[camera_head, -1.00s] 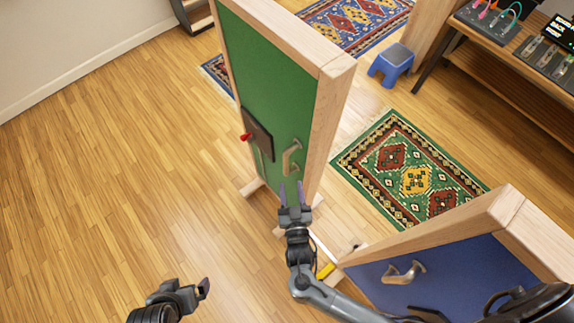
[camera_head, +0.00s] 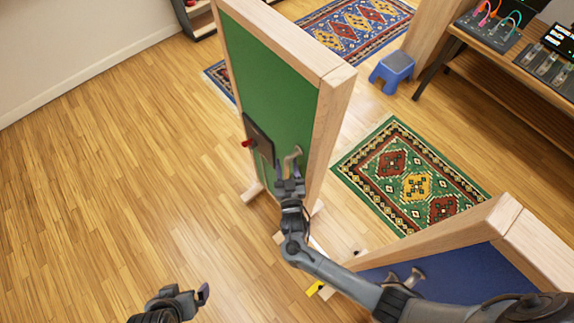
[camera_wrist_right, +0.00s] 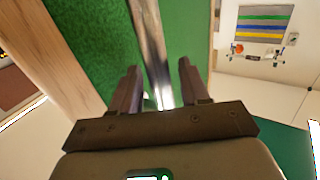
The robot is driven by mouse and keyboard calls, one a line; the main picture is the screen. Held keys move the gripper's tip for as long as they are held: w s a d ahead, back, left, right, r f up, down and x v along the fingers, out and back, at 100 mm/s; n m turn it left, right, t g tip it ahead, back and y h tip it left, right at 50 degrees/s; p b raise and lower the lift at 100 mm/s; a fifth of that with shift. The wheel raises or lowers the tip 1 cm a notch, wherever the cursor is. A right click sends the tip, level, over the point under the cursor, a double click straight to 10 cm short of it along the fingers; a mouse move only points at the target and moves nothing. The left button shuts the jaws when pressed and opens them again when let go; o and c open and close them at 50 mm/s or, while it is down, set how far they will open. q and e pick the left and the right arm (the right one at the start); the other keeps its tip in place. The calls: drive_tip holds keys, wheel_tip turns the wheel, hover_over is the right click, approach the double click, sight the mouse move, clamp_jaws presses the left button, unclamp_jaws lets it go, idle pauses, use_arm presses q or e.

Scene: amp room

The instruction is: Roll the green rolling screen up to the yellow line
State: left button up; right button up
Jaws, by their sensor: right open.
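The green rolling screen (camera_head: 270,90) stands upright in a light wood frame, with a metal handle (camera_head: 293,158) on its green face. My right gripper (camera_head: 290,182) is at that handle. In the right wrist view the open fingers (camera_wrist_right: 157,88) are on either side of the metal handle bar (camera_wrist_right: 152,45), and I cannot tell if they touch it. A short piece of yellow line (camera_head: 314,289) shows on the floor near the blue screen, partly hidden by my right arm. My left gripper (camera_head: 203,294) is at the lower left, away from the screen; its finger opening is unclear.
A blue screen (camera_head: 450,270) with a wood frame stands at the lower right. A green patterned rug (camera_head: 410,180) lies right of the green screen. A blue stool (camera_head: 392,68) and a wooden bench (camera_head: 500,85) are beyond. The floor at the left is clear.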

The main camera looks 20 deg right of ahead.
clamp_jaws()
idle(0.3)
